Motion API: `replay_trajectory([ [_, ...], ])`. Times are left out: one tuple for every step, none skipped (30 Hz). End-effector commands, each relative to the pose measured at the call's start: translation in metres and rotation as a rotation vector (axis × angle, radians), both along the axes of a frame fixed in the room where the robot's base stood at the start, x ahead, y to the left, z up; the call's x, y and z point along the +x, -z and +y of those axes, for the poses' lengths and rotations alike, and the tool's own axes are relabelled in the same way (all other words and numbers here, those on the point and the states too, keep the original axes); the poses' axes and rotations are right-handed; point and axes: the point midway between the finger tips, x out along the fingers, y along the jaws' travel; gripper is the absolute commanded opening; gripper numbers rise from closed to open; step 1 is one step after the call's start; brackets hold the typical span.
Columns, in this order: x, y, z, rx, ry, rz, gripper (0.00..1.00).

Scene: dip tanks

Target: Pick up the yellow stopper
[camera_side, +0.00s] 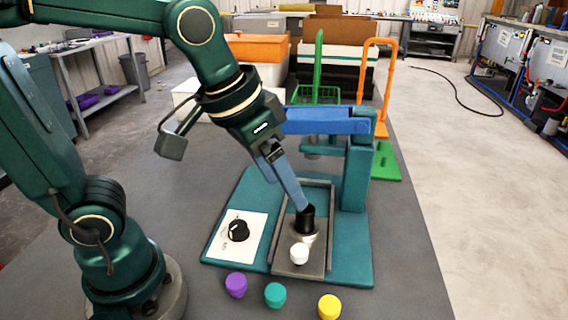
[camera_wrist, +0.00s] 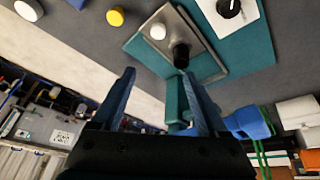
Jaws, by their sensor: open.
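The yellow stopper (camera_side: 329,306) stands on the grey table near the front edge of the side view, to the front right of the teal base. It also shows in the wrist view (camera_wrist: 115,17), near the top and left of the tray. My gripper (camera_side: 302,206) is above the tray, behind and left of the yellow stopper in the side view. In the wrist view its two blue fingers (camera_wrist: 158,73) are spread with nothing between them. The yellow stopper is beyond the fingers and clear of them.
A purple stopper (camera_side: 236,285) and a teal stopper (camera_side: 275,295) stand left of the yellow one. A white stopper (camera_side: 299,253) and a black cylinder (camera_side: 306,221) are in the tray (camera_side: 283,266). A black dial (camera_side: 238,231) is left of it.

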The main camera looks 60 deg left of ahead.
Motion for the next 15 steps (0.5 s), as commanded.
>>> replay_trajectory([
  [0.007, 0.006, -0.009, 0.003, 0.026, 0.033, 0.77],
  [0.011, 0.009, -0.014, 0.004, 0.039, 0.049, 0.77],
  [0.016, 0.014, -0.021, 0.007, 0.055, 0.071, 0.77],
  [0.019, 0.018, -0.026, 0.009, 0.068, 0.088, 0.77],
  [0.022, 0.023, -0.032, 0.012, 0.081, 0.106, 0.77],
  [0.026, 0.029, -0.039, 0.017, 0.099, 0.129, 0.77],
  [0.028, 0.034, -0.045, 0.022, 0.114, 0.146, 0.77],
  [0.030, 0.040, -0.051, 0.027, 0.128, 0.164, 0.77],
  [0.032, 0.048, -0.059, 0.035, 0.147, 0.188, 0.77],
  [0.033, 0.055, -0.065, 0.041, 0.162, 0.207, 0.77],
  [0.033, 0.062, -0.070, 0.047, 0.177, 0.224, 0.77],
  [0.033, 0.071, -0.077, 0.056, 0.195, 0.248, 0.77],
  [0.033, 0.077, -0.082, 0.064, 0.209, 0.265, 0.77],
  [0.032, 0.083, -0.086, 0.070, 0.223, 0.281, 0.77],
  [0.030, 0.092, -0.091, 0.081, 0.241, 0.302, 0.77],
])
